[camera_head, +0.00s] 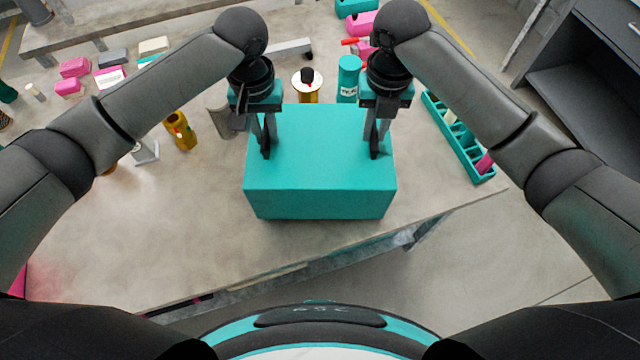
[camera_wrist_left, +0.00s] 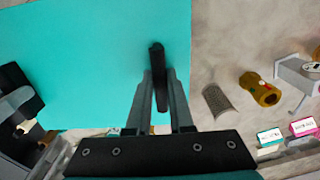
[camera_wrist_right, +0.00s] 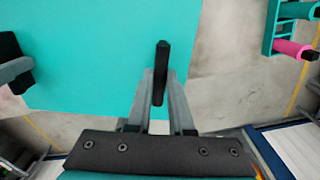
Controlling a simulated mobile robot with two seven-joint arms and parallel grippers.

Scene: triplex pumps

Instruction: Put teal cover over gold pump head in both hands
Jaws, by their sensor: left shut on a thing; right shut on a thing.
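The teal cover (camera_head: 320,155) is a large box with two black upright grips on its top, in the middle of the head view. My left gripper (camera_head: 267,140) is shut on its left black grip, and that grip shows between the fingers in the left wrist view (camera_wrist_left: 158,80). My right gripper (camera_head: 375,140) is shut on the right black grip, which also shows in the right wrist view (camera_wrist_right: 160,72). The cover looks about level; I cannot tell whether it touches the table. No gold pump head is clearly identifiable; anything under or behind the cover is hidden.
Behind the cover stand a gold cylinder with a black knob (camera_head: 307,84) and a teal bottle (camera_head: 348,78). A gold part (camera_head: 180,132) lies left. A teal tray (camera_head: 458,138) lies right. Pink boxes (camera_head: 75,67) sit far left. The table (camera_head: 185,235) is clear at front left.

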